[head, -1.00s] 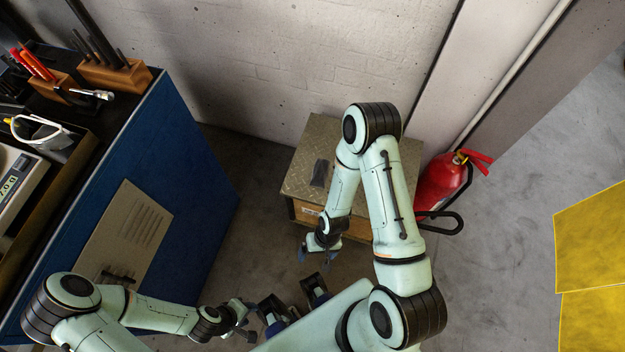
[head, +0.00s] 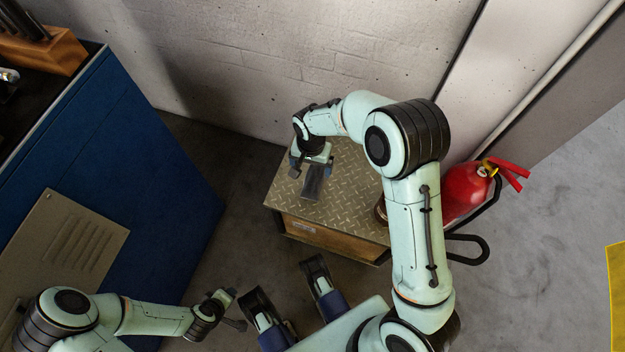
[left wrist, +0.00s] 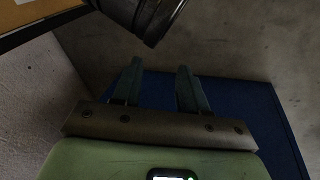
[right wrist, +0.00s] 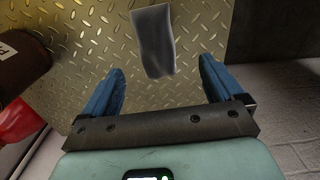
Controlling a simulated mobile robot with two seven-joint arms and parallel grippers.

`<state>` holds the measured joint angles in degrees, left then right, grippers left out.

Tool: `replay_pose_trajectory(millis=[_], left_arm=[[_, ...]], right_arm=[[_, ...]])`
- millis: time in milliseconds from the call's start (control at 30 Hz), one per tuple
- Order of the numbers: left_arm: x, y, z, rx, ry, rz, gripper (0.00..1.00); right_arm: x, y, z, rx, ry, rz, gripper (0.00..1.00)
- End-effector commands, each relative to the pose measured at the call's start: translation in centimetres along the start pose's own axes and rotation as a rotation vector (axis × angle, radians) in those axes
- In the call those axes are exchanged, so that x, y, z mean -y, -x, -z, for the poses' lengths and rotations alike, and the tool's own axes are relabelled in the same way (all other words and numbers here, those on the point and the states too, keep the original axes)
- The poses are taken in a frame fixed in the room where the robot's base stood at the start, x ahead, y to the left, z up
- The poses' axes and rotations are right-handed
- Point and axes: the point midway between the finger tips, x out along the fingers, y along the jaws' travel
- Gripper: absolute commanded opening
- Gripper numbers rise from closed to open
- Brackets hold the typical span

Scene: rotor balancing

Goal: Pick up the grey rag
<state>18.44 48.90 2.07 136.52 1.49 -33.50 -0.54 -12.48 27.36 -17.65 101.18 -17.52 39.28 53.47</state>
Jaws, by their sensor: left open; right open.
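The grey rag (head: 315,184) lies on the diamond-plate top of a low box (head: 353,200). In the right wrist view the rag (right wrist: 153,40) is a flat grey strip, ahead of the fingertips and roughly centred between them. My right gripper (head: 313,168) is open and empty above the box top, at the rag's far end. In the right wrist view its blue fingers (right wrist: 160,75) stand wide apart, and I cannot tell its exact height above the plate. My left gripper (left wrist: 158,68) is open and empty, away from the box over the floor by the blue cabinet.
A brown cylindrical container (right wrist: 22,65) stands on the box, mostly hidden behind my right arm in the head view. A red fire extinguisher (head: 467,192) stands right of the box. A brick wall (head: 300,50) rises behind. The blue cabinet (head: 130,170) is at left.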

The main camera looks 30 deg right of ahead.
Motion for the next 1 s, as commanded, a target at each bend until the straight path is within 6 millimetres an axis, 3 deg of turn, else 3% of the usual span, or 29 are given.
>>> replay_pose_trajectory(millis=[100,333,667,900,933,1000], left_arm=[[0.2,-0.7,0.8,-0.026,0.002,0.002,0.43],[0.5,-1.2,1.1,-0.034,0.004,0.005,0.43],[3.0,-3.4,-1.8,0.058,0.029,0.048,0.43],[3.1,-3.4,-2.1,0.068,0.031,0.052,0.43],[3.1,-3.4,-2.1,0.068,0.031,0.052,0.43],[3.1,-3.4,-2.1,0.068,0.031,0.052,0.43]], right_arm=[[0.0,-1.9,0.0,0.001,0.0,-0.002,0.94],[-0.1,-3.1,0.0,0.001,0.001,-0.001,0.94],[-0.7,-7.5,0.2,0.002,0.001,-0.002,0.94],[-0.6,-7.7,0.2,0.0,0.001,0.001,0.94],[-0.6,-7.7,0.2,0.0,0.001,0.001,0.9],[-0.6,-7.7,0.2,0.0,0.001,0.001,0.68]])
